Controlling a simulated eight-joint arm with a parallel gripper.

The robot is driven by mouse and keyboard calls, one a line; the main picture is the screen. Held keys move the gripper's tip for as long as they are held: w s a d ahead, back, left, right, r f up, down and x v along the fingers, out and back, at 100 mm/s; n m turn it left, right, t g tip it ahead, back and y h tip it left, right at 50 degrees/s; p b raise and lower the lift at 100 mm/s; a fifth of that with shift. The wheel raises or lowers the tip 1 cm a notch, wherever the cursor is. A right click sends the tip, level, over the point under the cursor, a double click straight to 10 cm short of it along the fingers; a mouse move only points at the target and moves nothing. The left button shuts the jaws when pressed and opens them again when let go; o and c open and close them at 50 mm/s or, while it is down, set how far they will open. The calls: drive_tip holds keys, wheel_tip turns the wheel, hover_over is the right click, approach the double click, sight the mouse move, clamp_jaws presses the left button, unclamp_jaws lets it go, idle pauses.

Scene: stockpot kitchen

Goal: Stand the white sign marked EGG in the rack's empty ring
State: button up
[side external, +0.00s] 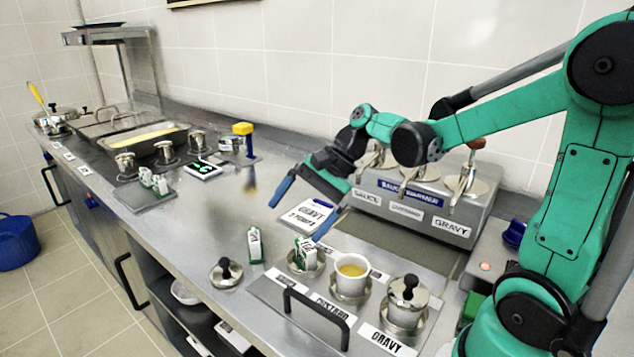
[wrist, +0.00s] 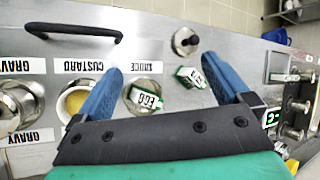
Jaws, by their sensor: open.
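The white sign marked EGG (wrist: 146,98), with green edges, is at the ring under the SAUCE label in the wrist view. In the side view it is the small white and green block (side external: 306,252) at the rack's far ring (side external: 303,268); it looks tilted there, and its base is hidden. The rack (side external: 275,290) has a custard cup (side external: 351,280) in its middle ring and a lidded pot (side external: 406,305) at the GRAVY end. My gripper (side external: 304,207) is open and empty above the counter. In the wrist view its fingers (wrist: 160,67) spread wide around the sign's area, touching nothing visible.
A second white and green block (side external: 255,245) is on the counter just beyond the rack, its print unclear. A black-knobbed lid (side external: 226,272) lies near the front edge. The sauce warmer (side external: 430,210) stands behind. A black handle (side external: 315,312) rises from the rack's front.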

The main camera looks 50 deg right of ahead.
drive_tip(key=s+n+t+h, duration=0.1)
drive_tip(key=n+h, duration=0.1)
drive_tip(key=n, duration=0.2)
drive_tip(key=s+a+n+t+h, duration=0.1)
drive_tip(key=s+n+h, duration=0.1)
drive_tip(key=n, duration=0.3)
drive_tip(key=s+a+n+t+h, duration=0.1)
drive_tip(key=s+n+h, duration=0.1)
drive_tip(key=n, duration=0.3)
drive_tip(key=shift+s+a+r, duration=0.1)
drive_tip(key=shift+s, duration=0.1)
